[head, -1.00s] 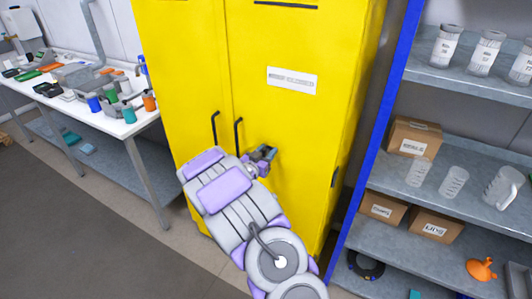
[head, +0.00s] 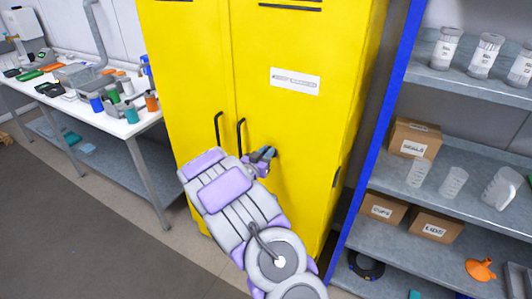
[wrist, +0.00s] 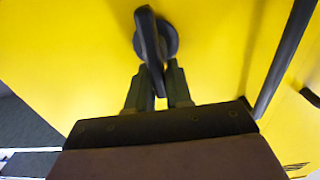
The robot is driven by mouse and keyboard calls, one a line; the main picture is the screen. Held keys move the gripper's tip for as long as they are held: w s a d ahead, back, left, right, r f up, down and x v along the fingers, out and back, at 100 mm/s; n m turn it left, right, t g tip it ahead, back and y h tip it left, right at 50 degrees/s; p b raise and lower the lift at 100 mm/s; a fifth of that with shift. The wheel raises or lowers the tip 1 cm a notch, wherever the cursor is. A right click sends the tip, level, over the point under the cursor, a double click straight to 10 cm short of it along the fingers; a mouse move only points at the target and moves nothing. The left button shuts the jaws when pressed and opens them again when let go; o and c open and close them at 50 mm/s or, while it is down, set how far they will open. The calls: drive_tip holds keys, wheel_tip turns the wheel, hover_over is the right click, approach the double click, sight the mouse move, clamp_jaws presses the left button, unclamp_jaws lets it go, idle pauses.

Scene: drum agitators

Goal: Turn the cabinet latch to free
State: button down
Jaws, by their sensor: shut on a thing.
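The yellow cabinet (head: 290,120) stands in front of me with its two doors closed. Its black latch (wrist: 152,45) shows in the wrist view as a round base with a long lever, tilted slightly from upright. My gripper (wrist: 160,90) is shut on the lower end of the lever, one finger on each side. In the head view my gripper (head: 264,154) is small against the right door, and my arm hides the lower part of the cabinet front. The latch itself cannot be made out there.
Two black door handles (head: 240,135) stand just left of my gripper. A blue-edged shelf rack (head: 440,75) with jars and boxes is close on the right. A white workbench (head: 125,128) with bottles and tools is on the left. Open floor (head: 70,210) lies at the lower left.

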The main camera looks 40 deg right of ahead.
drive_tip(key=shift+w+n+p, duration=0.1)
drive_tip(key=shift+n+p, duration=0.2)
drive_tip(key=shift+p, duration=0.4)
drive_tip(key=n+p, duration=0.1)
drive_tip(key=p, duration=0.1)
drive_tip(key=shift+a+r+p, duration=0.1)
drive_tip(key=shift+r+p, duration=0.05)
drive_tip(key=shift+p, duration=0.15)
drive_tip(key=n+p, duration=0.1)
drive_tip(key=p, duration=0.1)
drive_tip(key=n+p, duration=0.1)
drive_tip(key=p, duration=0.1)
drive_tip(key=shift+w+a, duration=0.1)
drive_tip(key=shift+w, duration=0.2)
drive_tip(key=shift+w+a+f+n+p, duration=0.1)
drive_tip(key=shift+w+f+n+p, duration=0.3)
drive_tip(key=shift+n+p, duration=1.75)
drive_tip(key=shift+w+a+f+n+p, duration=0.15)
drive_tip(key=shift+f+n+p, duration=0.5)
drive_tip(key=shift+n+p, duration=1.45)
drive_tip(key=shift+w+a+f+n+p, duration=0.1)
drive_tip(key=shift+w+f+n+p, duration=0.3)
drive_tip(key=shift+n+p, duration=1.75)
drive_tip(key=shift+s+f+n+b, duration=0.1)
drive_tip(key=shift+s+n+b, duration=0.05)
drive_tip(key=shift+n+b, duration=0.75)
drive_tip(key=c, duration=1.1)
unclamp_jaws()
drive_tip(key=shift+d+f, duration=0.1)
drive_tip(key=shift+d, duration=0.05)
